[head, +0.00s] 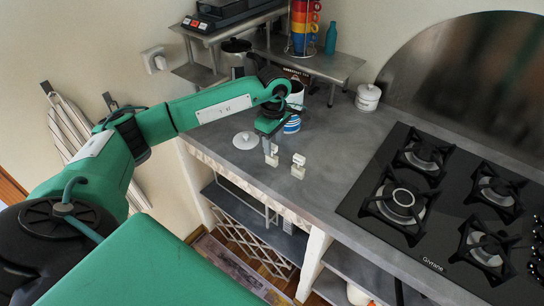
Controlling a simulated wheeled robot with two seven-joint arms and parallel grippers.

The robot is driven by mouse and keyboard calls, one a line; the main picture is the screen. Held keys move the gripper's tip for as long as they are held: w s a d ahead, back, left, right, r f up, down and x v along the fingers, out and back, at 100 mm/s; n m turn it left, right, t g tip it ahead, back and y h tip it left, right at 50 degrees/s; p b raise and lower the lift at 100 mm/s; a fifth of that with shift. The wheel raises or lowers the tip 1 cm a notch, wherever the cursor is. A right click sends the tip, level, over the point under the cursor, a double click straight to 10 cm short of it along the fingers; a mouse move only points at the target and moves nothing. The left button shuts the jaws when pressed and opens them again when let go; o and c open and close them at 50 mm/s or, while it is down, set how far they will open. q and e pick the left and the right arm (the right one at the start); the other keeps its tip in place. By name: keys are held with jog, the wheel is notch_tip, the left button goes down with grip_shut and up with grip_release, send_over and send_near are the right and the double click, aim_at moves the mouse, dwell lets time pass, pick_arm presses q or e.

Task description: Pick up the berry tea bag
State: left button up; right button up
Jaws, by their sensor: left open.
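I cannot make out the berry tea bag; it may be hidden behind my left arm and gripper or too small to tell. My left gripper (285,163) is over the grey counter (338,150) near its front edge, pointing down. Its two pale fingertips are apart, with nothing visible between them. A blue-and-white striped container (292,125) stands just behind the gripper, partly hidden by it. A white lid (245,140) with a knob lies on the counter to the left. My right gripper is out of view.
A dark box with lettering (297,74) is at the back, under a raised metal shelf (335,66) holding stacked coloured cups (304,25) and a teal bottle (331,38). A white lidded pot (368,97) stands behind right. A black gas hob (440,200) fills the right.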

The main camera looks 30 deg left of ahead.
pick_arm(q)
jog(key=f, duration=0.1)
jog(key=f+p, duration=0.1)
jog(key=f, duration=0.1)
jog(key=shift+s+a+f, duration=0.1)
jog(key=shift+s+f, duration=0.05)
jog(key=shift+s, duration=0.15)
jog(key=shift+f, duration=0.45)
grip_shut()
jog(key=shift+r, duration=0.15)
